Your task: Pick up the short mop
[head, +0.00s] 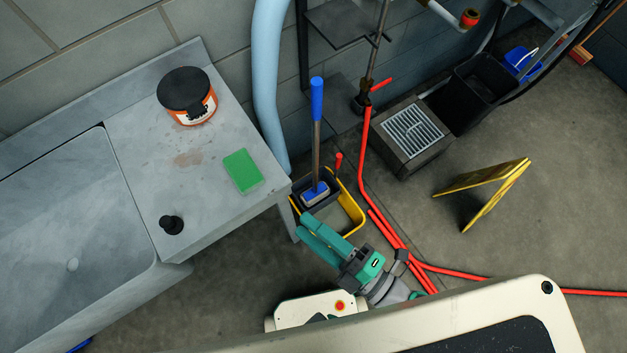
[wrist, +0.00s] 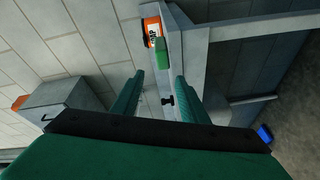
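The short mop (head: 316,140) has a blue grip on top, a thin grey-brown pole and a blue and white head. It stands nearly upright with its head in the yellow and grey mop bucket (head: 352,228), beside the sink counter. My gripper (head: 302,225) is in front of the bucket in the head view, below the mop head in the picture and apart from the mop. In the wrist view my gripper (wrist: 160,78) shows two teal fingers spread apart with nothing held between them. The mop is not visible in the wrist view.
A metal sink counter (head: 140,150) at left holds an orange tub (head: 187,96), a green sponge (head: 242,170) and a black stopper (head: 171,225). A red hose (head: 372,190) runs right of the bucket. A yellow floor sign (head: 483,190) stands on open floor at right.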

